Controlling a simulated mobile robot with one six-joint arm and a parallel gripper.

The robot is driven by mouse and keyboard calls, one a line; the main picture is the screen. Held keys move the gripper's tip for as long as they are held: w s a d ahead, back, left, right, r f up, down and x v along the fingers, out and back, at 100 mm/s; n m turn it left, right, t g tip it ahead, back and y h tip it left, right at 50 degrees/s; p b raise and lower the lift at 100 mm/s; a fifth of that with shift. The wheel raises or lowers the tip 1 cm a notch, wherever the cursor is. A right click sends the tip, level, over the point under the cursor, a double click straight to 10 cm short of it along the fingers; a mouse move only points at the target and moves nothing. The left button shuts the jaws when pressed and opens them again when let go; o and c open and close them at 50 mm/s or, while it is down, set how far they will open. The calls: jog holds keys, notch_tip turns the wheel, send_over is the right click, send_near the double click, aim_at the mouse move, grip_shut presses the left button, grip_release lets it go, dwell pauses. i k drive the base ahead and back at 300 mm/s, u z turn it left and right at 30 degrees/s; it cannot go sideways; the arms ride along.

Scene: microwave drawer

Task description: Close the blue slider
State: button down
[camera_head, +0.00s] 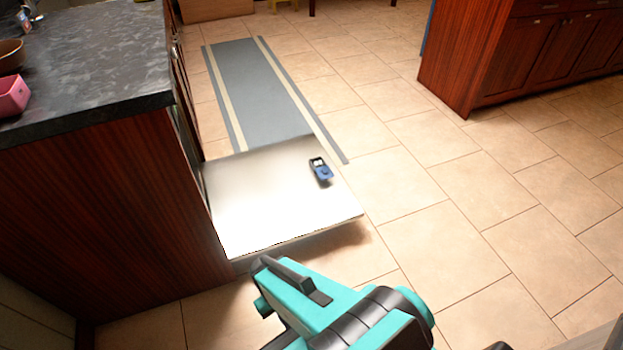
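A small blue and black object (320,170), which looks like a slider phone, lies on a flat, pale open door panel (265,200). Its lower part is blue and its upper part is dark with a lighter patch. The two parts look offset, as if slid apart, but it is too small to be sure. My teal and black arm (345,315) shows at the bottom of the view, nearer than the panel and apart from the blue object. I cannot make out my gripper's fingers.
The panel juts out low from a dark wood cabinet (110,210) with a black counter (90,60). A pink container (12,95) stands on the counter. A grey striped mat (255,90) lies beyond the panel. Tiled floor to the right is clear up to another cabinet (515,55).

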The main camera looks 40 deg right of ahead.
aim_at(324, 173)
jog(key=u, duration=0.95)
jog(key=k, duration=0.55)
jog(key=z, duration=0.35)
jog(key=i, duration=1)
jog(key=u, duration=0.05)
